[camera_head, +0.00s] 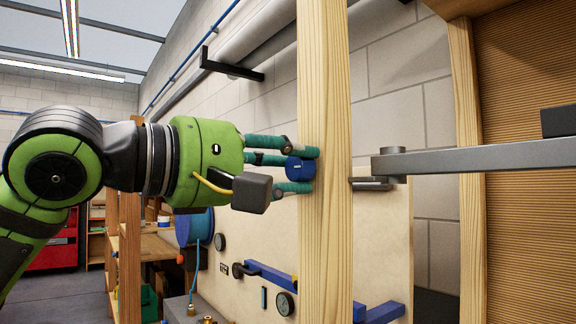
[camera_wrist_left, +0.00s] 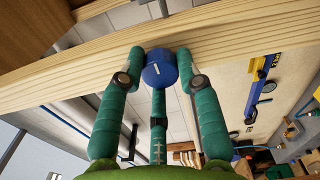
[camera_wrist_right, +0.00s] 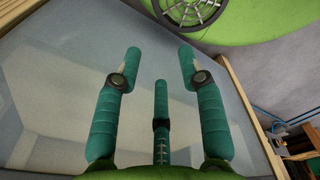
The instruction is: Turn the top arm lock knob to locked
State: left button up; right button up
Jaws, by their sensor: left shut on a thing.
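The blue top arm lock knob (camera_head: 300,167) sits on the left face of the upright wooden post (camera_head: 325,120). My left gripper (camera_head: 300,168) is shut around the knob, its teal fingers reaching in from the left to the post. In the left wrist view the knob (camera_wrist_left: 160,68) lies between the fingertips (camera_wrist_left: 161,62), and a white line shows across its face. In the right wrist view my right gripper (camera_wrist_right: 160,62) has its teal fingers spread with nothing between them. The right gripper is not in the head view.
A grey metal arm (camera_head: 480,160) extends at the right of the post. A plywood panel (camera_head: 385,240) with gauges and blue bars stands behind it. A second wooden post (camera_head: 466,150) stands further right. Grey pipes (camera_head: 255,35) run along the block wall.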

pick_arm(q)
jog(key=shift+f, duration=0.15)
jog(key=o, duration=1.1)
jog(key=shift+w, duration=0.1)
jog(key=shift+o, duration=0.2)
jog(key=v, duration=1.2)
